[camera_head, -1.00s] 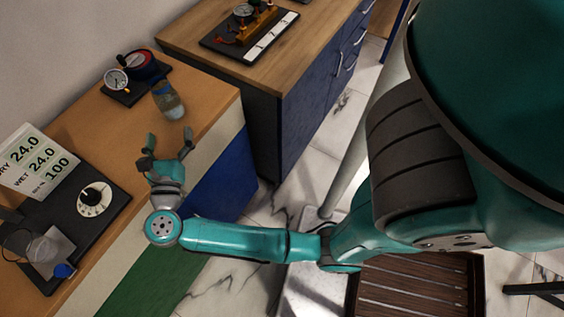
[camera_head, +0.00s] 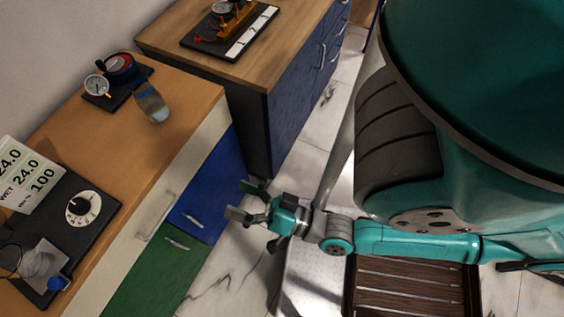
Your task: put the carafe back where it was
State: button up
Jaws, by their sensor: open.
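A clear carafe (camera_head: 151,103) with bluish liquid stands on the wooden counter (camera_head: 120,148), close beside a black plate with a gauge (camera_head: 97,85) and a red-and-black round part (camera_head: 120,66). My gripper (camera_head: 239,199) is open and empty. It is off the counter, in front of the blue drawer (camera_head: 212,178), well apart from the carafe, with its fingers pointing left.
A black panel with a white dial (camera_head: 83,208), a readout card (camera_head: 24,178) and a small clear vessel (camera_head: 38,263) lie at the counter's left. A second cabinet (camera_head: 175,37) carries another gauge board. A slatted wooden tray (camera_head: 411,288) is at the bottom.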

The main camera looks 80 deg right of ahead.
jog(key=s+a+f+n+g+y, duration=0.2)
jog(key=s+n+g, duration=0.3)
jog(key=s+n, duration=0.4)
jog(key=shift+s+a+f, duration=0.3)
jog(key=shift+a+f, duration=0.05)
jog(key=shift+f, duration=0.5)
dwell(0.4)
